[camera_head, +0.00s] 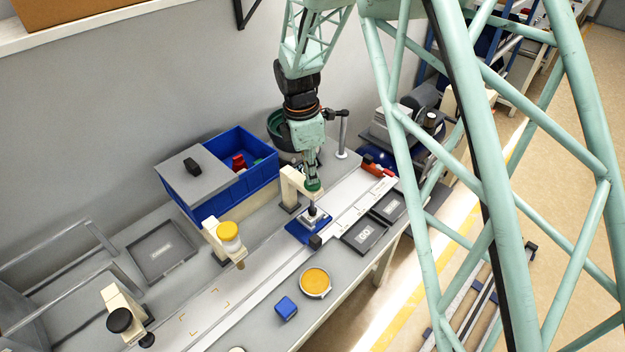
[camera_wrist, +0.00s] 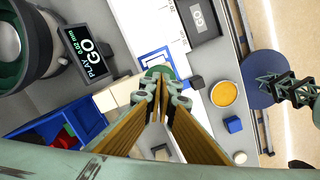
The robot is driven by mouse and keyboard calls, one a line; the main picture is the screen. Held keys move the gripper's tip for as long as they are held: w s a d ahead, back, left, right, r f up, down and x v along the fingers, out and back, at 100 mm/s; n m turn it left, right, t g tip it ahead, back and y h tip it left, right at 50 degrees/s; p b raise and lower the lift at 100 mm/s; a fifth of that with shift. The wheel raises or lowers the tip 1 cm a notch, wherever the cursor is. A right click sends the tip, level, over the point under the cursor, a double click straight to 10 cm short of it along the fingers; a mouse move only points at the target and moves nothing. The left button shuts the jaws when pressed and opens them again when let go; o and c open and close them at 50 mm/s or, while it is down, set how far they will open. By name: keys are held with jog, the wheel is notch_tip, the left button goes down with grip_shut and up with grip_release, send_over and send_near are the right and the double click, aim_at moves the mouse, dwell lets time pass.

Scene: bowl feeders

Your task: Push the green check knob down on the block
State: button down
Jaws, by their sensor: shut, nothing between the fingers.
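The green check knob (camera_head: 313,185) sits at the end of a cream bracket (camera_head: 291,181), above a small metal block (camera_head: 314,216) on a blue plate (camera_head: 298,232). My gripper (camera_head: 312,177) points down with its fingers together, empty, right at the top of the knob. In the wrist view the green knob (camera_wrist: 159,71) shows just past my fingertips (camera_wrist: 160,84), which partly cover it. I cannot tell whether they touch it. The blue plate (camera_wrist: 142,61) shows beyond the knob in that view; the block is mostly hidden there.
A yellow knob (camera_head: 229,231) on another cream bracket stands to the left. A blue bin (camera_head: 247,190) is behind. An orange dish (camera_head: 316,282), a blue cube (camera_head: 286,308) and dark trays (camera_head: 364,234) lie in front. A display (camera_wrist: 86,52) reads "PLAY 0.02 mm GO".

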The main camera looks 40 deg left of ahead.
jog(key=shift+s+a+r, duration=0.25)
jog(key=shift+s+a, duration=0.25)
jog(key=shift+s, duration=0.1)
jog(key=shift+s+a+r, duration=0.2)
jog(key=shift+s+a, duration=0.25)
jog(key=shift+s, duration=0.1)
jog(key=shift+r, duration=0.1)
notch_tip(320, 180, up, 12)
jog(key=shift+s+a, duration=0.4)
jog(key=shift+s, duration=0.05)
jog(key=shift+d, duration=0.1)
dwell(1.0)
